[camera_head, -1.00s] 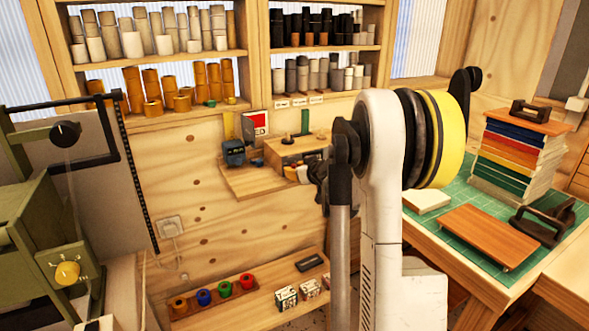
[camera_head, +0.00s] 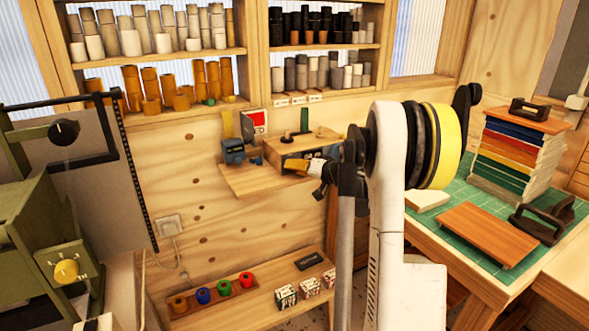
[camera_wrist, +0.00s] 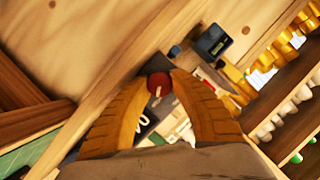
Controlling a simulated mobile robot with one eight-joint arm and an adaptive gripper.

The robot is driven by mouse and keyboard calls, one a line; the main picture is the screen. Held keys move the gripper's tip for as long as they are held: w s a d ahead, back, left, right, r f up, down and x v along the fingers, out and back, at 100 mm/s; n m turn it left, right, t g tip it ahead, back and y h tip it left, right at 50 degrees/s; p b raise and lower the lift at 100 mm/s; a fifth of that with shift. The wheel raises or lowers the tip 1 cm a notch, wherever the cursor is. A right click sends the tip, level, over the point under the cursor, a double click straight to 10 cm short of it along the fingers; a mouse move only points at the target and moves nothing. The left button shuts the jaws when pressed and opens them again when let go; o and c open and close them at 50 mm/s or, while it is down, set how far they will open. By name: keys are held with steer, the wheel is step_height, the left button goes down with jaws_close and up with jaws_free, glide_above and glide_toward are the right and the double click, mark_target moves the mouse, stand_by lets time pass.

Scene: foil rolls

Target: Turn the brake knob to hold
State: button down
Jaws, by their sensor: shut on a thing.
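A dark red round knob (camera_wrist: 160,84) with a pale pointer mark sits between my fingertips in the wrist view. My gripper (camera_wrist: 158,92) has its two orange fingers closed around it. In the head view my gripper (camera_head: 318,168) is at the right end of the wooden wall shelf (camera_head: 255,182), by a wooden box (camera_head: 300,145). The dark red knob cannot be made out there. A plate with partly hidden lettering shows between the fingers in the wrist view, so the knob's setting cannot be read. A yellow knob (camera_head: 66,271) is on the green machine at left.
A grey-blue device (camera_head: 233,151) stands on the wall shelf near a red-and-white label (camera_head: 256,122). Shelves of rolls hang above. Coloured rolls and small boxes lie on a low shelf (camera_head: 225,306). A green-matted table (camera_head: 480,225) is at right.

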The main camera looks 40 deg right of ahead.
steer(key=shift+m, duration=0.3)
steer(key=c, duration=1.1)
jaws_free()
steer(key=v, duration=0.8)
